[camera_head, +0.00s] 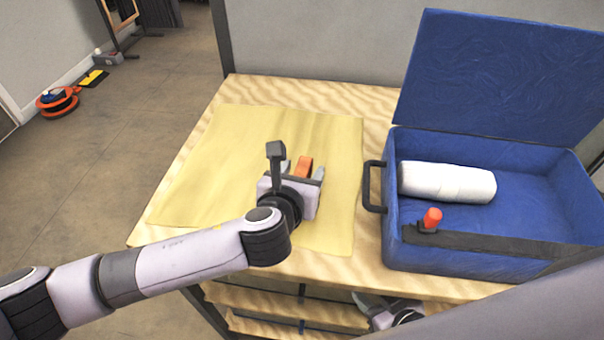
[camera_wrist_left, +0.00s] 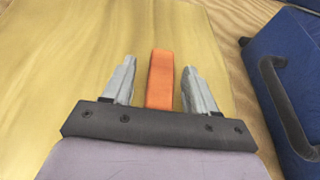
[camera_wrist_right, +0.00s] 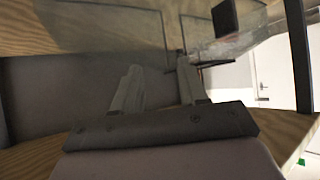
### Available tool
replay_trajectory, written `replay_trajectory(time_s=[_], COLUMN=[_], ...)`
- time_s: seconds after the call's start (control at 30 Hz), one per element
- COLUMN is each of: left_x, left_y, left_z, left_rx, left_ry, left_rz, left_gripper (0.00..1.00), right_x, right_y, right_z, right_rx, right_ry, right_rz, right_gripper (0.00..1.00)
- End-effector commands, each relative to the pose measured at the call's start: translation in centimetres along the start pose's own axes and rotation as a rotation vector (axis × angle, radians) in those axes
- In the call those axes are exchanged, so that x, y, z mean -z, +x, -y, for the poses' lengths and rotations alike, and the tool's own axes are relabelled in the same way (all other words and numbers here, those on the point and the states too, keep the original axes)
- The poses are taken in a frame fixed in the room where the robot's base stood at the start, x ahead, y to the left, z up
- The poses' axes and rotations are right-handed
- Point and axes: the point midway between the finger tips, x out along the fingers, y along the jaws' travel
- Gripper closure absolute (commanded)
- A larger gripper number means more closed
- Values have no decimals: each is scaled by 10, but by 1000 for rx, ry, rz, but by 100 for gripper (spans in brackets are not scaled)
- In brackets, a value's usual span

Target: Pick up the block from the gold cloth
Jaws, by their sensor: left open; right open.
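The orange block (camera_head: 304,166) lies on the gold cloth (camera_head: 230,130), which is spread on the wooden table. My left gripper (camera_head: 303,172) is over the cloth with its fingers open, one on each side of the block. In the left wrist view the block (camera_wrist_left: 160,78) stands between the two fingers (camera_wrist_left: 158,88), with a visible gap on both sides. The near end of the block is hidden by the gripper body. My right gripper (camera_head: 378,308) is low at the table's front, below the top; in the right wrist view its fingers (camera_wrist_right: 158,88) are apart and empty.
An open blue case (camera_head: 390,235) stands right of the cloth, its handle (camera_head: 373,187) facing the cloth. It holds a white roll (camera_head: 447,182), and an orange-topped object (camera_head: 431,219) shows at its front. Shelves (camera_head: 285,308) lie below the tabletop (camera_head: 290,92).

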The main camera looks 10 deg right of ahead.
Motion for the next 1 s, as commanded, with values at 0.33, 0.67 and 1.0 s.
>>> replay_trajectory(time_s=[0.33,0.67,1.0], left_x=[0,0,-12], left_y=[6,5,1], left_z=[0,0,0], left_rx=[1,1,1], left_ry=[0,0,0], left_rz=[1,1,3], left_gripper=[43,98,98], right_x=[0,0,2], right_y=[0,0,-1], right_z=[0,0,0], right_rx=[0,-1,-1], right_ry=[1,2,2], right_rz=[0,-1,-1], right_gripper=[57,57,57])
